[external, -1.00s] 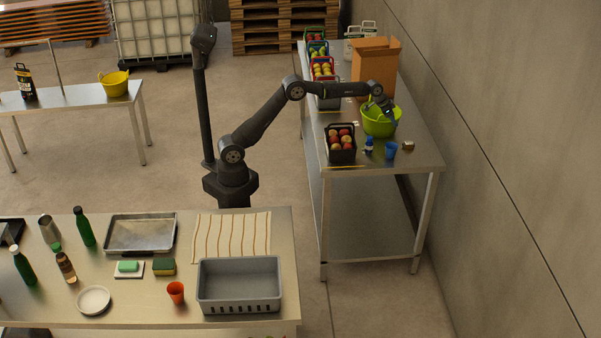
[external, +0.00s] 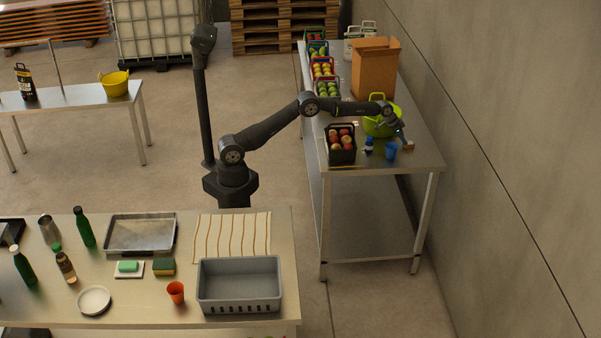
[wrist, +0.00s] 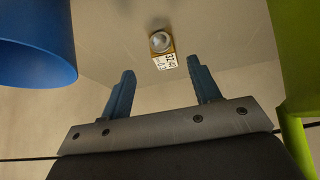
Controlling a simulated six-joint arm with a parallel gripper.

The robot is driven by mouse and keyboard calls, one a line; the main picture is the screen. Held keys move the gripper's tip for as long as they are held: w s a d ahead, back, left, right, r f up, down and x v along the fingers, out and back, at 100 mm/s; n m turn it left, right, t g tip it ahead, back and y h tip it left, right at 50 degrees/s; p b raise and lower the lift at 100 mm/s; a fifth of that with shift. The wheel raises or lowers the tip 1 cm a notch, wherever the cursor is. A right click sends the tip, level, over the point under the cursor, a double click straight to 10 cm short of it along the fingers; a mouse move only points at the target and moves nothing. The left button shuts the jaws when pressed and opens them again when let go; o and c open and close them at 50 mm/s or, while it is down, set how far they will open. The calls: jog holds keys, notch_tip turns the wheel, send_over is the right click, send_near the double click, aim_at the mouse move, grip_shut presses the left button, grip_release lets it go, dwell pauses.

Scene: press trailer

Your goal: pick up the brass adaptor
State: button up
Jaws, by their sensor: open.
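The brass adaptor (wrist: 160,42) lies on the metal table, with a round grey opening facing up and a white printed label (wrist: 167,62) at its side. In the wrist view it sits beyond my fingertips, roughly centred between them. My gripper (wrist: 161,77) is open and empty, with blue fingers apart. In the external view my gripper (external: 404,139) is over the right side of the table, close to the adaptor (external: 408,148), which it partly hides. Nothing is held.
A blue cup (wrist: 35,40) stands to the left in the wrist view, and the lime-green tub (wrist: 297,55) is close on the right. In the external view a blue-and-white bottle (external: 369,146) and a black crate of apples (external: 341,155) stand left of the cup (external: 391,151).

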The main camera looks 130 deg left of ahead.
aim_at(409, 145)
jog(key=shift+a+x, duration=0.15)
jog(key=shift+x, duration=0.8)
jog(key=shift+a+x, duration=0.15)
jog(key=shift+x, duration=0.75)
jog(key=shift+w+a+f, duration=0.15)
jog(key=shift+a+f, duration=0.15)
jog(key=shift+f, duration=0.3)
jog(key=c, duration=1)
jog(key=shift+c, duration=0.7)
jog(key=shift+r, duration=0.15)
